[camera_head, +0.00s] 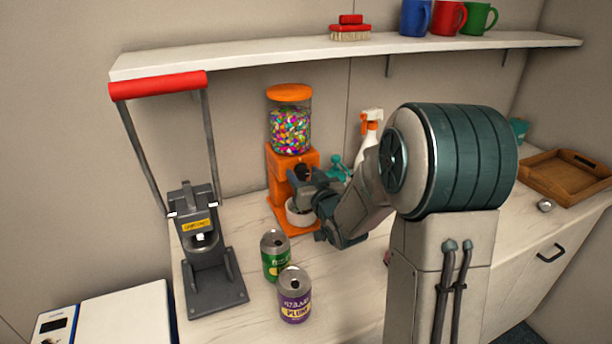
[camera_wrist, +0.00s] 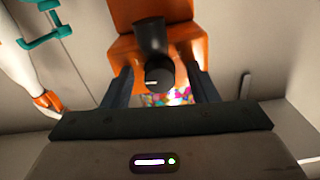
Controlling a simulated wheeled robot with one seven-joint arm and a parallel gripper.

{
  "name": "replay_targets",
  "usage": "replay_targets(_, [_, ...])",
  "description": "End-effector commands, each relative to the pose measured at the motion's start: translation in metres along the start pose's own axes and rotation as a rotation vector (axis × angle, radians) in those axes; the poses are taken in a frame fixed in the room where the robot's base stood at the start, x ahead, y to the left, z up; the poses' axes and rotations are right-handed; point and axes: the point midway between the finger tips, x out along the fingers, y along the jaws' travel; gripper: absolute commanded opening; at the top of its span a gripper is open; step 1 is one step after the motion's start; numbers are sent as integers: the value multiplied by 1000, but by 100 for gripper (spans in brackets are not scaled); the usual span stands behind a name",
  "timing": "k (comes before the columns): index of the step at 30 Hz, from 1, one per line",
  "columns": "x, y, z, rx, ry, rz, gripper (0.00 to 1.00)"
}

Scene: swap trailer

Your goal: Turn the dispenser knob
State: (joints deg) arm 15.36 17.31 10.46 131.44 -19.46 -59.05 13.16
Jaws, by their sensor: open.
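The orange dispenser (camera_head: 291,160) stands on the counter against the wall, with a clear jar of colourful candies on top. Its black knob (camera_wrist: 159,72) faces my gripper in the wrist view and has a white mark on its face. The knob also shows dark on the dispenser front in the head view (camera_head: 302,172). My gripper (camera_wrist: 160,85) is open, with one finger on each side of the knob. I cannot tell whether the fingers touch it. A white bowl (camera_head: 297,212) sits at the dispenser's base, partly hidden by my gripper.
A white spray bottle (camera_head: 368,135) and a teal clamp (camera_head: 338,168) are close right of the dispenser. A green can (camera_head: 275,256) and a purple can (camera_head: 294,295) stand in front. A can crusher (camera_head: 207,250) is at left. A shelf (camera_head: 350,48) runs above.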

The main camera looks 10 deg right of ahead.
Motion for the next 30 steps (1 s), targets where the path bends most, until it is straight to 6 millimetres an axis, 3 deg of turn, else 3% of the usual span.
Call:
replay_targets(1, [0,0,0,0,0,0,50])
replay_targets(6, [0,0,0,0,0,0,9])
replay_targets(13, [0,0,1,37,1,0,9])
replay_targets(24, [-1,0,1,345,1,1,9])
replay_targets(30, [-1,0,0,417,-1,1,9])
